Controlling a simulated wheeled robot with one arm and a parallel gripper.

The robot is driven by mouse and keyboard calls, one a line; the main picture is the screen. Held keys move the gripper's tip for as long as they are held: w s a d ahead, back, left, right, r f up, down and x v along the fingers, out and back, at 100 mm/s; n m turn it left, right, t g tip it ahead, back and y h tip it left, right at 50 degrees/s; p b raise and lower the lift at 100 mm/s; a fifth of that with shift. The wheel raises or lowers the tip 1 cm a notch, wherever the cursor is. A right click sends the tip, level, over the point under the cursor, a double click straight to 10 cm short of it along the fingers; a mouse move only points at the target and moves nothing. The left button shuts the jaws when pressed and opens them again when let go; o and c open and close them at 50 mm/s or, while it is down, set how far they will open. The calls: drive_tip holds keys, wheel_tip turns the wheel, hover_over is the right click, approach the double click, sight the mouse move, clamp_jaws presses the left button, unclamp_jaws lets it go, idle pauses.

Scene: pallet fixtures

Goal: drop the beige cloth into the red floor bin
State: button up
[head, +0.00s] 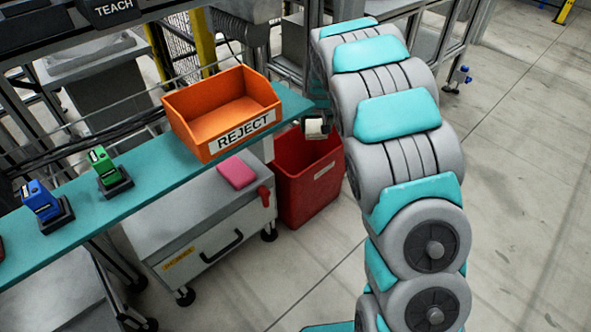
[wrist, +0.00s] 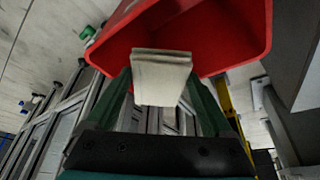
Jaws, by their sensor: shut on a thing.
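The beige cloth (wrist: 160,80) is a folded pad between my gripper's fingers (wrist: 165,105) in the wrist view. In the head view the cloth (head: 315,127) shows small beside my arm, with my gripper (head: 314,133) mostly hidden. My gripper is shut on it. The cloth appears over or near the bin's rear rim in the head view. In the wrist view the red bin (wrist: 225,35) fills the top, behind the cloth. I cannot tell the exact height between them.
An orange REJECT bin (head: 225,110) sits on the teal shelf (head: 160,165), left of the cloth. A grey wheeled cabinet (head: 200,220) with a pink cloth (head: 236,173) on top stands left of the red bin. Green (head: 104,165) and blue (head: 40,200) items stand on the shelf. Floor at right is clear.

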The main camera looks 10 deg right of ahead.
drive_tip(key=shift+w+a+f, duration=0.15)
drive_tip(key=shift+w+a, duration=0.05)
drive_tip(key=shift+w, duration=0.05)
drive_tip(key=shift+f+b, duration=0.7)
drive_tip(key=shift+f, duration=2.1)
drive_tip(key=o, duration=1.1)
drive_tip(key=shift+c, duration=0.2)
drive_tip(key=shift+r, duration=0.1)
drive_tip(key=v, duration=0.7)
drive_tip(key=shift+s+r, duration=0.15)
drive_tip(key=shift+s, duration=0.05)
drive_tip(key=shift+r, duration=0.1)
